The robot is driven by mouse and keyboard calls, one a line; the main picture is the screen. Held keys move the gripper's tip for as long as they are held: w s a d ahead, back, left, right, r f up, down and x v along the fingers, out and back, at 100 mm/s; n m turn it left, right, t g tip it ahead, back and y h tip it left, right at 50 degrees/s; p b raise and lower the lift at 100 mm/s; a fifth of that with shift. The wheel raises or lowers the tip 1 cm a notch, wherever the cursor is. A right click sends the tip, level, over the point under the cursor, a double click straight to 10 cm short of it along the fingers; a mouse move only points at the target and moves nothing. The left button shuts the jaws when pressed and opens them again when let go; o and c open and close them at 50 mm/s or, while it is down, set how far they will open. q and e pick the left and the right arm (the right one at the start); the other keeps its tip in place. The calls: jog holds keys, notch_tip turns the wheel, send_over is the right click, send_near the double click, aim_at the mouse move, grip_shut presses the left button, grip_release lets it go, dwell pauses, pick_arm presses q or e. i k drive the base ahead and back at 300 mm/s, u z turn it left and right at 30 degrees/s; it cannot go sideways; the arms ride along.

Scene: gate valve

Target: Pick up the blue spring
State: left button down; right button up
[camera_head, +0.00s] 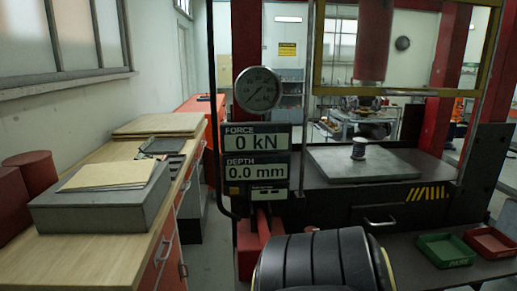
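A small upright cylindrical piece (358,149) stands on the grey plate (335,174) of the press, below the red ram (373,42). It looks pale on top and dark at the middle. It is too small to tell for sure whether it is the blue spring. No other spring shows. Neither of my grippers is in view. A black ribbed part with a pale yellow edge, possibly of my own arm, fills the bottom middle.
A green tray (447,250) and a red tray (491,242) sit at the right. The press has a gauge (258,90) and a display panel (256,155). A wooden bench (100,241) at the left holds a grey box (103,206). Yellow guard bars frame the press opening.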

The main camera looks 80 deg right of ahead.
aim_at(357, 155)
jog(key=u, duration=0.1)
jog(key=k, duration=1.6)
jog(key=z, duration=2.25)
jog(key=i, duration=0.15)
jog(key=u, duration=0.25)
